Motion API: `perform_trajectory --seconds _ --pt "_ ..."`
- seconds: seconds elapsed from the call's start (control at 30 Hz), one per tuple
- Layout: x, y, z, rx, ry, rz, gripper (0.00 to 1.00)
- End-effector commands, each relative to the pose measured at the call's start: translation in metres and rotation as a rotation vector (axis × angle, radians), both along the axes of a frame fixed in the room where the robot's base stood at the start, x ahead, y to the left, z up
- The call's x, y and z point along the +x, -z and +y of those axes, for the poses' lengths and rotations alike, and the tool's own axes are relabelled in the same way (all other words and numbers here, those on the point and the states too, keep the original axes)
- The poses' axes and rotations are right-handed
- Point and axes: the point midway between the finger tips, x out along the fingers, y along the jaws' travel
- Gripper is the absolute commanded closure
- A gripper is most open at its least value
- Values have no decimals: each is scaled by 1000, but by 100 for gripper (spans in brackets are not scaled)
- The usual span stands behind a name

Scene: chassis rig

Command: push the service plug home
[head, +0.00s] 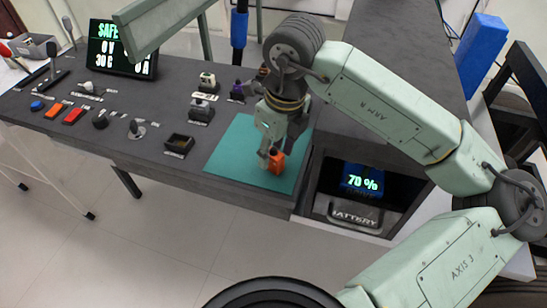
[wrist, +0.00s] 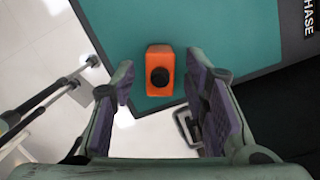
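An orange block with a round black top (head: 277,161), which I take to be the service plug, is on the teal mat (head: 228,148). It also shows in the wrist view as an orange block (wrist: 152,88) near the top middle. My gripper (head: 268,155) is directly at the block, pointing down at the mat. In the wrist view my gripper (wrist: 162,80) is open, with one finger to each side of the block and a visible gap on both sides. Which opening belongs to the plug I cannot tell.
A small dark square box (head: 179,145) stands left of the mat. Several switches, knobs and connectors lie farther left on the grey bench. A display (head: 122,48) stands at the back left. A battery bay (head: 355,213) reading 70 % is right of the mat.

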Motion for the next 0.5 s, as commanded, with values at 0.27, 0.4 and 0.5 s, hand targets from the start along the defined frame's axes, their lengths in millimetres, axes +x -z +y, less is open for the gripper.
perform_trajectory --seconds 0.27,0.4,0.5 --pt "0 0 0 0 0 0 80" --pt "0 0 0 0 0 0 89" --pt "0 0 0 0 0 0 96"
